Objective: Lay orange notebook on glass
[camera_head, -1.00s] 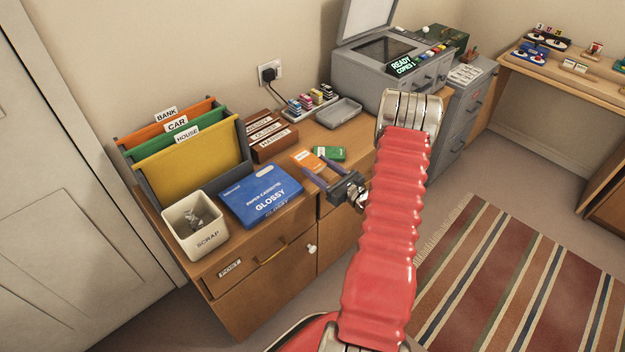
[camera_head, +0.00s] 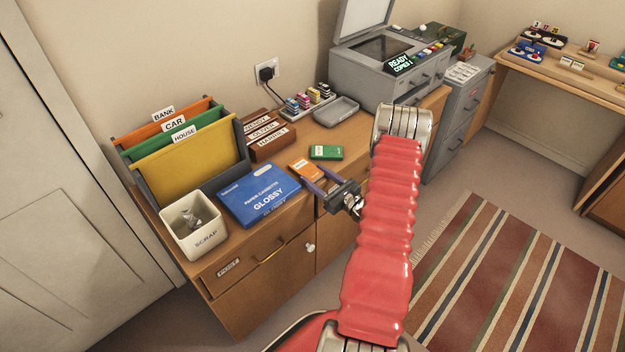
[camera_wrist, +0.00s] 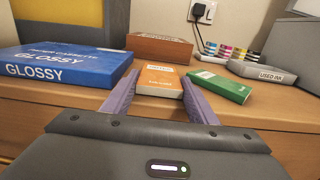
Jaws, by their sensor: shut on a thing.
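The orange notebook (camera_head: 304,170) lies by the front of the desk, between the blue box and the green notebook. My gripper (camera_head: 316,180) is shut on it, one finger at each side. In the wrist view the orange notebook (camera_wrist: 159,81) sits between the tips of my purple fingers (camera_wrist: 158,90); I cannot tell whether it still touches the desk. The copier's glass (camera_head: 378,47) is the dark pane under the raised lid, at the back right of the desk.
The blue GLOSSY box (camera_head: 258,194) stands left of my gripper, the green notebook (camera_head: 326,153) just right. A grey tray (camera_head: 336,110), ink cartridges (camera_head: 308,100) and labelled brown boxes (camera_head: 268,135) stand behind. The copier's control panel (camera_head: 400,64) reads READY.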

